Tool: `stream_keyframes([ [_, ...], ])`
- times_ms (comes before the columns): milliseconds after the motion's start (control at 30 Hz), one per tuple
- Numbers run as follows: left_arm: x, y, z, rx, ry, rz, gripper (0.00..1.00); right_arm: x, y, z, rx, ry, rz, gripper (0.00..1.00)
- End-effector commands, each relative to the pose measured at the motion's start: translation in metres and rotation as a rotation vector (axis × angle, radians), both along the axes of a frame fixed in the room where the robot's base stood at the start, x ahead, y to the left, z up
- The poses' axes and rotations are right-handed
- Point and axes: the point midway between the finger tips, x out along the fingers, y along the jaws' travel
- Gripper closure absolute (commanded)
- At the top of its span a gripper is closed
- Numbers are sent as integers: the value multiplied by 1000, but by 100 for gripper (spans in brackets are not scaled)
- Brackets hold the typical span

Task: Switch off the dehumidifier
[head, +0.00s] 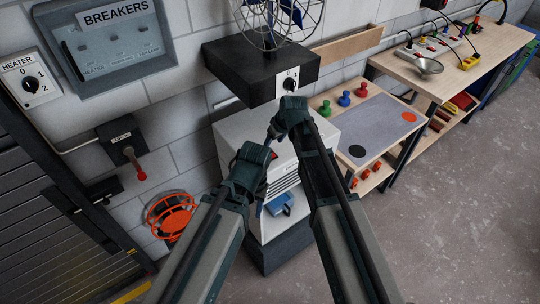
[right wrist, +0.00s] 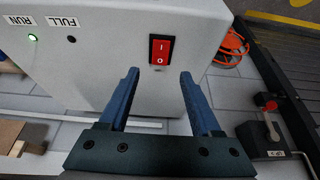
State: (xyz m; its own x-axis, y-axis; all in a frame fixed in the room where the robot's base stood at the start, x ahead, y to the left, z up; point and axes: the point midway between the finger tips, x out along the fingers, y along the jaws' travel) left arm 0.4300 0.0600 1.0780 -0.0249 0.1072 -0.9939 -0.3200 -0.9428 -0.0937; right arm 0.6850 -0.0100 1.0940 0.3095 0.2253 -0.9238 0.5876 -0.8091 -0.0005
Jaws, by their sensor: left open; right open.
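The dehumidifier (head: 235,128) is a pale grey box on a dark base below the fan shelf. Its red rocker switch (right wrist: 161,50), marked I and O, shows in the right wrist view; I cannot tell which side is pressed. The RUN lamp (right wrist: 32,37) glows green and the FULL lamp (right wrist: 71,39) is dark. My right gripper (right wrist: 159,75) is open and empty, its blue fingertips on either side of the line to the switch, seemingly short of it. In the head view it points down-left near the switch (head: 274,155). My left gripper (head: 258,158) is open close below; its fingers are mostly hidden.
A black block (head: 245,70) with a dial and wire fan overhangs the dehumidifier. A lever box (head: 120,140), an orange cable reel (head: 170,216) and a breaker panel (head: 115,50) are to the left. A bench (head: 375,125) with coloured pegs stands at right. The right floor is clear.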

Motion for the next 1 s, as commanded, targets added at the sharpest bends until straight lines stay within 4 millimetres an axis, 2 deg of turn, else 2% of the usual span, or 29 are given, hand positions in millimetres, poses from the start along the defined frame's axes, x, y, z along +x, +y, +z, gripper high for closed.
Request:
stream_keyframes([
  [33, 0, 0, -15, 0, 0, -2, 50, 4, 3, -16, 0, 0, 1, 35],
  [300, 0, 0, -51, 2, 0, -9, 50, 16, 11, -51, 0, 0, 1, 35],
  [467, 0, 0, -59, 2, 0, -9, 50, 19, 14, -59, -1, -1, 1, 35],
  [733, 0, 0, -58, 2, 0, -8, 50, 20, 14, -58, 0, 0, 0, 35],
  [767, 0, 0, -58, 2, 0, -8, 50, 20, 14, -58, 0, 0, 0, 37],
  [1000, 0, 0, -58, 2, 0, -8, 50, 19, 14, -58, 0, 0, 0, 80],
])
